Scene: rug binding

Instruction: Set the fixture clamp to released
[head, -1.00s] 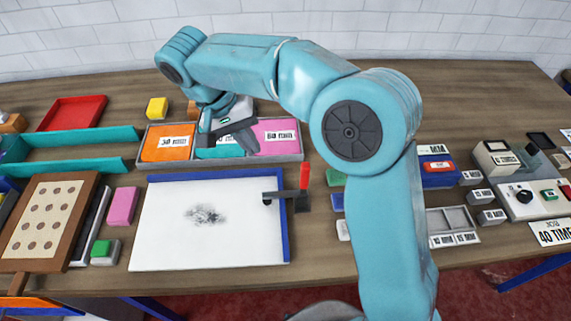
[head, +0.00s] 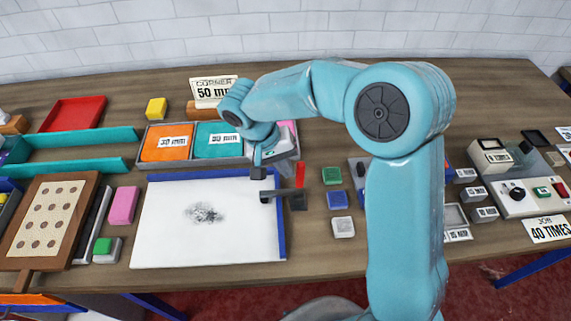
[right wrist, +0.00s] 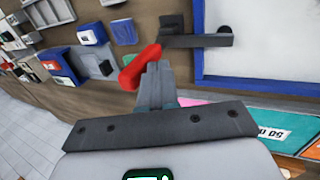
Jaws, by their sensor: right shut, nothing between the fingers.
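The fixture clamp has a red handle (head: 300,175) standing up from a black base (head: 297,203) at the right edge of the white board (head: 165,235). Its black bar reaches left over the blue edge onto the board. My right gripper (head: 258,172) is shut and empty, just left of the handle and above the board's back right corner. In the right wrist view, the gripper's fingertips (right wrist: 155,80) are together close beside the red handle (right wrist: 138,68). I cannot tell whether they touch it. My left gripper is not in view.
A grey tray (head: 146,160) with orange, teal and pink blocks stands behind the board. A green block (head: 332,175), a blue block (head: 338,199) and a white block (head: 343,227) lie right of the clamp. A "CORNER 50 mm" sign (head: 213,91) stands behind the tray.

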